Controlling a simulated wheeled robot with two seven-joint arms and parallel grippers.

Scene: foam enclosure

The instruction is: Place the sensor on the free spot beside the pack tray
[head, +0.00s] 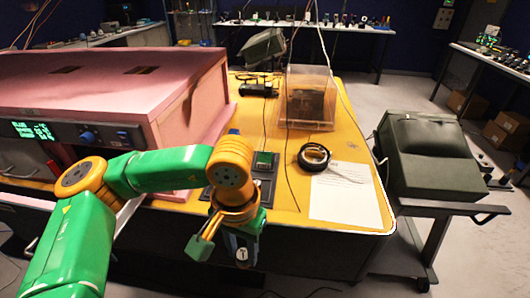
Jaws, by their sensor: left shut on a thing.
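My left gripper (238,244) hangs at the front edge of the yellow table, pointing down. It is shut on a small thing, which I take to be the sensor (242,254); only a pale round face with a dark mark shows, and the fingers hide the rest. A dark tray (268,186), perhaps the pack tray, lies on the table just behind the gripper, partly hidden by my arm. A small device with a green screen (263,161) sits at its back. I cannot make out the free spot beside it. My right gripper is not in view.
A pink foam enclosure (190,95) stands left of the tray. On the yellow table (345,150) are a clear box (307,98), a black ring-shaped coil (314,157) and a white sheet (345,195). A cart with a grey-green case (425,155) stands right. Thin cables hang down.

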